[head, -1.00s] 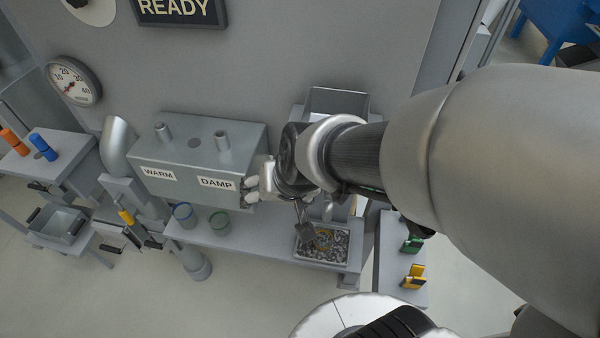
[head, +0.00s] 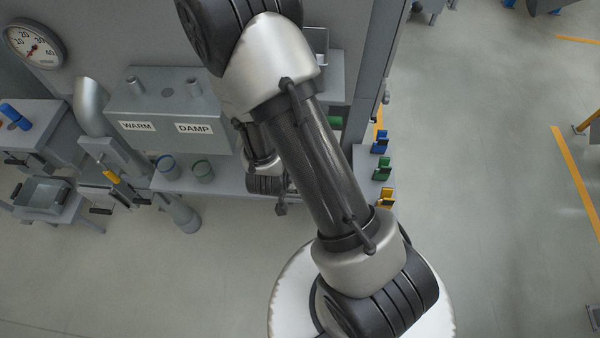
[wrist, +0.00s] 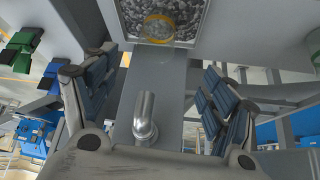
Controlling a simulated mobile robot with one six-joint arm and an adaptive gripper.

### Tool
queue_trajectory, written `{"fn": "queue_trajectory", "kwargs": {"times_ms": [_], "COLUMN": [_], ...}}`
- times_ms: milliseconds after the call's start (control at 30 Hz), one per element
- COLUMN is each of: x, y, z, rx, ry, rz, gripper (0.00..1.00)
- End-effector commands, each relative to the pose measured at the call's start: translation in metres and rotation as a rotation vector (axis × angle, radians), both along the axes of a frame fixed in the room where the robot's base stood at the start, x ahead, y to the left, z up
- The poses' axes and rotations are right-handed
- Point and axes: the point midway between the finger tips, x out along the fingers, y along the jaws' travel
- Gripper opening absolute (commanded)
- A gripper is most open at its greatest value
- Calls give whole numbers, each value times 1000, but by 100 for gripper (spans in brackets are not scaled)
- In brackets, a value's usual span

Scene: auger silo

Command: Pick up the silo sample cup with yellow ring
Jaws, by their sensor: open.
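The sample cup with the yellow ring (wrist: 158,27) shows at the top of the wrist view, at the near edge of a tray of grey granules (wrist: 132,12). Grey granules show within its ring. My gripper (wrist: 155,98) is open and empty, its dark padded fingers wide apart on either side of the picture. The cup lies beyond the fingertips, roughly centred between them, and is not touched. In the head view my arm hides the cup, the tray and most of the gripper.
Cups with a blue ring (head: 166,167) and a green ring (head: 202,171) stand on the bench left of my arm, below the DAMP label. Blue (head: 381,141), green (head: 383,169) and yellow (head: 386,197) blocks sit on a side shelf to the right. A metal pipe stub (wrist: 145,115) shows between the fingers.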

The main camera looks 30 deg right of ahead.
Motion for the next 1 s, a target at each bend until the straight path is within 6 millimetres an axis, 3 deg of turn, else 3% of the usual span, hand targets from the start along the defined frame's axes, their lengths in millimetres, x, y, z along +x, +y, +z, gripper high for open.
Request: {"fn": "queue_trajectory", "kwargs": {"times_ms": [100, 400, 733, 1000], "x": [9, 32, 39, 47], "y": [-11, -34, -42, -58], "z": [-28, -77, -95, -131], "rx": [1, 2, 1, 2], "ry": [4, 1, 1, 1], "rz": [-2, -2, 0, 1], "gripper": [77, 77, 77, 77]}}
